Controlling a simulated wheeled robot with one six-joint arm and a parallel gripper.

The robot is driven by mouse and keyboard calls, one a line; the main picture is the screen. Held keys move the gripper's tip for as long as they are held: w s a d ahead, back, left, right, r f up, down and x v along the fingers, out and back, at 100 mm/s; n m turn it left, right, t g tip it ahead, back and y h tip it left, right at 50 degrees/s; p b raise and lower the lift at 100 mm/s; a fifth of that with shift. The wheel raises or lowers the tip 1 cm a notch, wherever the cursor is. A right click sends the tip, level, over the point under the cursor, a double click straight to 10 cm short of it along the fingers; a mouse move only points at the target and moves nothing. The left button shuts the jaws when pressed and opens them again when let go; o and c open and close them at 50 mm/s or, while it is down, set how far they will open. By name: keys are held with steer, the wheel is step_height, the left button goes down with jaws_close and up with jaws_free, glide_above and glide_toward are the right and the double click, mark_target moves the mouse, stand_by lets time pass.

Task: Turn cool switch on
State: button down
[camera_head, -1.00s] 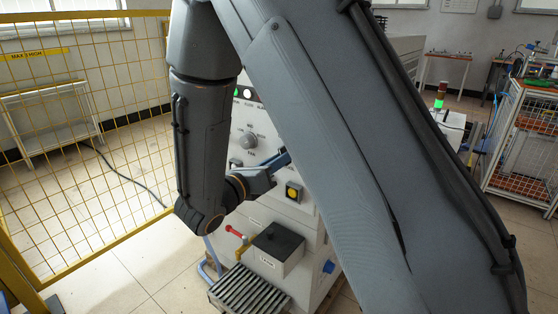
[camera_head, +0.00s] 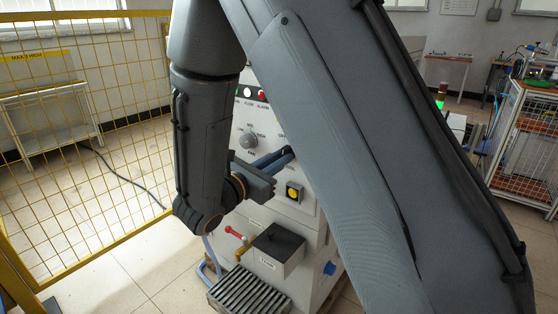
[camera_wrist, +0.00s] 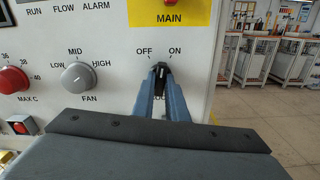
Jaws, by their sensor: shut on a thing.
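The cool switch (camera_wrist: 160,71) is a small black knob with a pale mark, below the OFF and ON labels in the wrist view. Its exact setting is hard to read between the fingers. My gripper (camera_wrist: 161,78) has its two blue fingers shut on this knob, one on each side. The label below the switch is mostly hidden by the fingers. In the head view my gripper (camera_head: 288,153) reaches the sloped panel face, and my arm hides part of the panel to the right.
The grey FAN knob (camera_wrist: 77,77) and red MAX C knob (camera_wrist: 12,79) sit left of the switch. A yellow MAIN plate (camera_wrist: 169,13) is above. A yellow button (camera_head: 292,193) is below my gripper. A yellow mesh fence (camera_head: 85,130) stands at left.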

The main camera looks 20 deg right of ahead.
stand_by(0.3)
steer(key=c, duration=1.8)
jaws_free()
steer(key=shift+o, duration=0.2)
steer(key=v, duration=0.8)
steer(key=shift+d, duration=0.1)
